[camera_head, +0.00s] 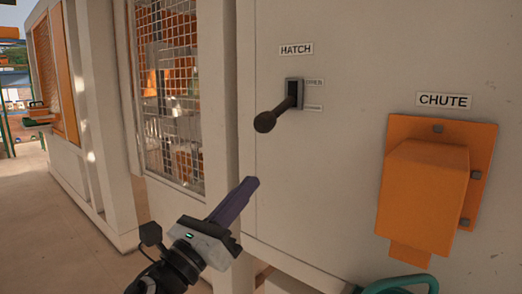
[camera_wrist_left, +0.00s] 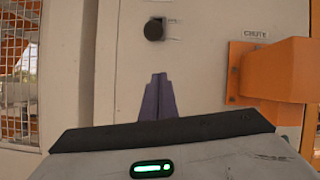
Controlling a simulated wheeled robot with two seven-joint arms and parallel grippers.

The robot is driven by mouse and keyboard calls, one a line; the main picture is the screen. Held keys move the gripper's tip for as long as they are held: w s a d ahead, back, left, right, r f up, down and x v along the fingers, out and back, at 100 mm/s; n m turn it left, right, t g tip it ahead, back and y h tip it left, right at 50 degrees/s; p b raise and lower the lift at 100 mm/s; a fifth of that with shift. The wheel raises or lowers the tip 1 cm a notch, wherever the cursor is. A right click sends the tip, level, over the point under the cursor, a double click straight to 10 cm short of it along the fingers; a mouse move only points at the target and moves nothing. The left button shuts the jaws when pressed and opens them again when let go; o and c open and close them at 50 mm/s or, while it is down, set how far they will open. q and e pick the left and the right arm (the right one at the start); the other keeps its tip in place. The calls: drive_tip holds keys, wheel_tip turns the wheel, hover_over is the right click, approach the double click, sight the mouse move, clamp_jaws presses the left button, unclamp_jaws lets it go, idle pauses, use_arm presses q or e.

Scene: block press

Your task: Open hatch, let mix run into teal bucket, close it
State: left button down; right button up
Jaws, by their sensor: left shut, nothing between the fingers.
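The hatch lever (camera_head: 266,121) has a dark round knob and sticks out of a slotted plate under the HATCH label on the white panel. It also shows in the left wrist view (camera_wrist_left: 154,30), above my fingers. My left gripper (camera_head: 252,183) is shut and empty, below the lever and apart from it; its purple fingers also show in the left wrist view (camera_wrist_left: 159,80). The orange chute (camera_head: 425,195) is on the panel at right. A teal rim (camera_head: 400,284), likely the bucket, shows at the bottom edge; most of it is out of view. My right gripper is not in view.
A wire mesh window (camera_head: 170,95) is in the machine at left. The orange chute housing juts out from the panel, also at right in the left wrist view (camera_wrist_left: 275,72). The panel between lever and chute is clear. Open floor lies at far left.

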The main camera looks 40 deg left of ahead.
use_arm(q)
drive_tip(key=w+r+p, duration=0.2)
drive_tip(key=w+r, duration=0.4)
drive_tip(key=r, duration=0.1)
drive_tip(key=shift+w+a, duration=0.15)
drive_tip(key=shift+a, duration=0.2)
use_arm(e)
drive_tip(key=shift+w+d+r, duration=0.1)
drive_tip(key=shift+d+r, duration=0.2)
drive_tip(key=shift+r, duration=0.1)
